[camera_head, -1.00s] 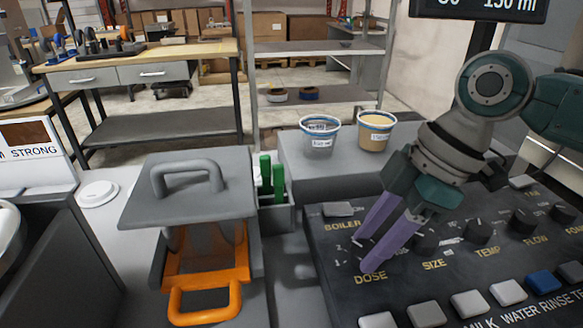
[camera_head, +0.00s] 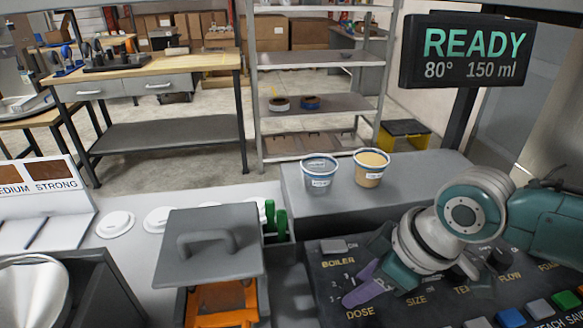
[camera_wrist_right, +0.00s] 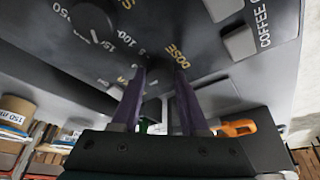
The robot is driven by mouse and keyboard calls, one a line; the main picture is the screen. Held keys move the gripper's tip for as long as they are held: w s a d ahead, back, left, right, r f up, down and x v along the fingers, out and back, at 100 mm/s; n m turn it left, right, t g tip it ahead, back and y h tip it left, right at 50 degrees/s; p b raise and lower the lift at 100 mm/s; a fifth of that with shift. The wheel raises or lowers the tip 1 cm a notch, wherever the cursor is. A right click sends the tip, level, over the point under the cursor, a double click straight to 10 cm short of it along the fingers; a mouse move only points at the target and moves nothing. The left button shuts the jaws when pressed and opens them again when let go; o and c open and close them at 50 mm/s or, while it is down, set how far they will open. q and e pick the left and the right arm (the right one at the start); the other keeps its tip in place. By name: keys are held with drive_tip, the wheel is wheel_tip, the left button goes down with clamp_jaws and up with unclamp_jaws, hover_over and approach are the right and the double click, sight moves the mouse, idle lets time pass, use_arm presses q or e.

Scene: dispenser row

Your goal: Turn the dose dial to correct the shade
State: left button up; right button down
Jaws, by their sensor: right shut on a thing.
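My right gripper (camera_head: 358,293) is low over the control panel (camera_head: 436,308) at the DOSE label. It is shut on the dose dial, which the purple fingers hide in the head view. In the right wrist view the two fingers (camera_wrist_right: 160,88) reach to the panel beside the word DOSE, and the dial between them is dark and hard to make out. A shade card (camera_head: 45,188) at the left shows brown patches over the words MEDIUM and STRONG. My left gripper is not in view.
The display (camera_head: 465,55) reads READY, 80° and 150 ml. A pale blue-rimmed tub (camera_head: 319,176) and a tan-filled tub (camera_head: 370,170) stand on the grey ledge behind the panel. Several push buttons line the panel's front.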

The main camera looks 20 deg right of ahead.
idle(0.3)
drive_tip(key=shift+c, duration=2.1)
unclamp_jaws()
drive_tip(key=p+v, duration=0.2)
drive_tip(key=v, duration=0.8)
